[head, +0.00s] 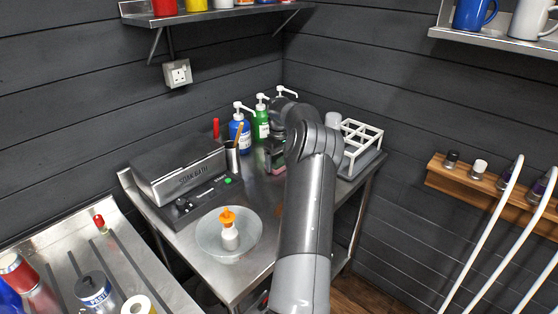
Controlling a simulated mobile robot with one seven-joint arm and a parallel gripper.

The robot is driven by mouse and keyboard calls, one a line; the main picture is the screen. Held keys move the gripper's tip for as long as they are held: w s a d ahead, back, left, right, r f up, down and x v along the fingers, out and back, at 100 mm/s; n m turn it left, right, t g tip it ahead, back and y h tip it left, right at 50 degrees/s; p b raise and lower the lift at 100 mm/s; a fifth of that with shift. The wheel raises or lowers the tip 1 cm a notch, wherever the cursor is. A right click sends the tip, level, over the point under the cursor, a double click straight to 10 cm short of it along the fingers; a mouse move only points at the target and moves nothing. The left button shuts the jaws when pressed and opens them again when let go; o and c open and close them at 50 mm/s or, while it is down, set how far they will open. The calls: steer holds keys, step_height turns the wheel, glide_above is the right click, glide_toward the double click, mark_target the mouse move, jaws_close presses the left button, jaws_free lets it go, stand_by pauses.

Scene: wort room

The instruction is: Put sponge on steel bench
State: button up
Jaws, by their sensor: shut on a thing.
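The steel bench (256,198) stands in the corner of the room, with a bare strip of top in its middle. My arm reaches across its right part. My gripper (275,160) is over the back half of the bench, partly hidden by my own wrist. It is shut on a small pinkish thing (279,170), which looks like the sponge. Only a little of it shows below the fingers. I cannot tell whether it touches the bench top.
A soak bath (180,172), a cup with a brush (232,157), pump bottles (240,136) and a white rack (361,139) stand around the gripper. A glass bowl (210,241) holding an orange-topped bottle (229,232) is nearer. Another steel surface (128,262) lies at lower left.

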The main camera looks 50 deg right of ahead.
steer(key=shift+f, duration=0.15)
steer(key=o, duration=0.8)
